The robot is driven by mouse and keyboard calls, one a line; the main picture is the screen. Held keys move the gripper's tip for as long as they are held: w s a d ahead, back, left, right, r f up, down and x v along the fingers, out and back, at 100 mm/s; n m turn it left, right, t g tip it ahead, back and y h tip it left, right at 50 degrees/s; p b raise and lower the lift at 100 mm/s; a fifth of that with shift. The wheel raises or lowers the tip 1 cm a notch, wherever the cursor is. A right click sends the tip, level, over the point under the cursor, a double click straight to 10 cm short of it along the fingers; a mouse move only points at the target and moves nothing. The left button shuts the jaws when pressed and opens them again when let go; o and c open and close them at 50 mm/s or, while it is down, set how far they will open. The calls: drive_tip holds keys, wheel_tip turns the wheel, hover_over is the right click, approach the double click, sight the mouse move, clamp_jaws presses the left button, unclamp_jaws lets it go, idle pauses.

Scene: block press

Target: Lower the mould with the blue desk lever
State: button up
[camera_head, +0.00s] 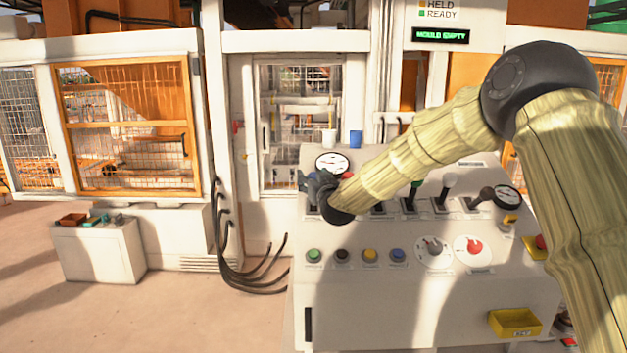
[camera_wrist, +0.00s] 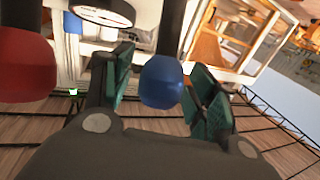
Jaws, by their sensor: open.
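The blue lever's round knob (camera_wrist: 161,82) on its dark shaft shows in the wrist view between the two green-padded fingers of my gripper (camera_wrist: 160,95). The fingers are open, one on each side, with a visible gap to the knob. In the head view my gripper (camera_head: 318,183) is at the left end of the desk's lever row, and the gripper and arm hide the blue lever there. The mould itself cannot be made out.
A red knob (camera_wrist: 25,65) is close at left in the wrist view. Green (camera_head: 413,188), white (camera_head: 449,182) and black (camera_head: 485,194) levers stand farther right on the desk (camera_head: 400,310). A blue cup (camera_head: 356,138) stands behind. The display (camera_head: 441,36) reads "MOULD EMPTY".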

drive_tip(key=shift+s, duration=0.1)
drive_tip(key=v, duration=1.1)
drive_tip(key=shift+s, duration=0.35)
drive_tip(key=shift+d, duration=0.1)
